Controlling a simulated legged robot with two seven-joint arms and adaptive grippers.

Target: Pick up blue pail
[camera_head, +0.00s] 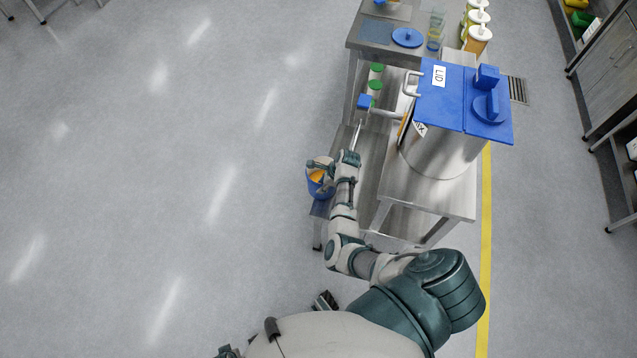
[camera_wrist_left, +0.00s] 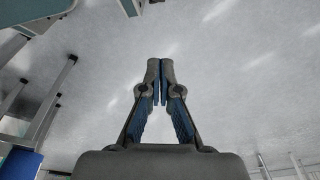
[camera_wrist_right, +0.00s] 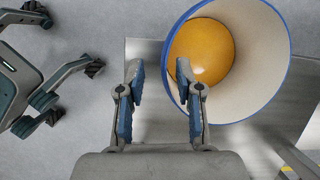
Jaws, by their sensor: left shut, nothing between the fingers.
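The blue pail (camera_head: 314,188) stands at the left end of the low metal shelf, near the end of my right arm in the head view. In the right wrist view the pail (camera_wrist_right: 272,60) shows a blue rim, a pale inside and an orange-yellow round content. My right gripper (camera_wrist_right: 160,75) is open there. Its right finger overlaps the pail's near left rim and its left finger is outside, with the rim's edge between them. Contact cannot be told. My left gripper (camera_wrist_left: 160,68) is shut and empty over the grey floor.
A steel tank with a blue lid (camera_head: 440,98) stands on a metal table (camera_head: 450,200) to the right of the pail. A higher bench (camera_head: 385,45) with jars and cups is behind. Open floor (camera_head: 150,150) lies to the left.

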